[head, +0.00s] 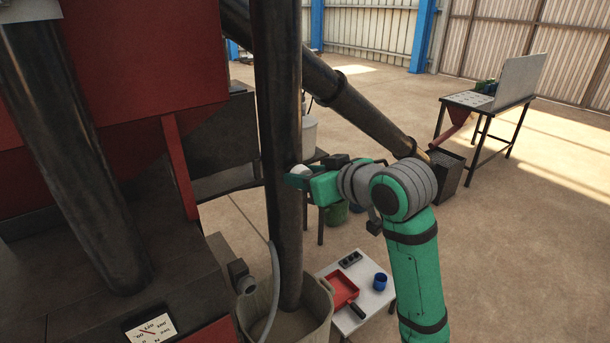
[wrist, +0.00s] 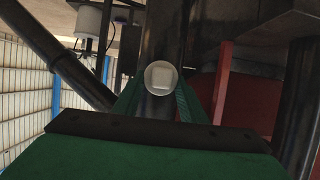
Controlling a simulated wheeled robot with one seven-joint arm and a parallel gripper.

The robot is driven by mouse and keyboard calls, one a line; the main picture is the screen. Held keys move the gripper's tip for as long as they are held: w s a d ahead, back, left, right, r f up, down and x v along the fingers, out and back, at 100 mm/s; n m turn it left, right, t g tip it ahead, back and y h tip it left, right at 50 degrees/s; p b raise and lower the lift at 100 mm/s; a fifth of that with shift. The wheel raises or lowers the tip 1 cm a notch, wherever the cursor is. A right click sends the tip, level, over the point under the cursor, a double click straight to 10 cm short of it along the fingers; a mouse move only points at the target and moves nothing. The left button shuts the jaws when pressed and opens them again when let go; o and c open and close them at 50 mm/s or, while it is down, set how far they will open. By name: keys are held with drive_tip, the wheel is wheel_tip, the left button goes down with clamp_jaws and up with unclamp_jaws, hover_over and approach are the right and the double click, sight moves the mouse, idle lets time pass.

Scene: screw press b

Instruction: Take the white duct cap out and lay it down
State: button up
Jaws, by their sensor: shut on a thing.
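The white duct cap (wrist: 161,78) is a round, pale disc with a squarish raised middle. In the wrist view it sits between the green fingers of my gripper (wrist: 160,100), against the dark vertical duct (wrist: 163,30). In the head view the cap (head: 300,170) shows as a small white patch at the duct (head: 279,120). My gripper (head: 298,180) reaches it from the right and is shut on it. I cannot tell whether the cap is still seated in the duct or just clear of it.
A small white table (head: 345,322) below holds a red tray (head: 341,290), a blue cup (head: 380,281) and a dark block (head: 350,259). A large bin (head: 318,322) stands under the duct. Red machinery (head: 150,60) fills the left. Open floor lies to the right.

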drive_tip(key=shift+s+d, duration=0.45)
drive_tip(key=shift+s, duration=0.2)
drive_tip(key=shift+s+d, duration=0.45)
drive_tip(key=shift+s, duration=0.2)
idle(0.4)
drive_tip(key=shift+s+d, duration=0.5)
drive_tip(key=shift+s, duration=0.2)
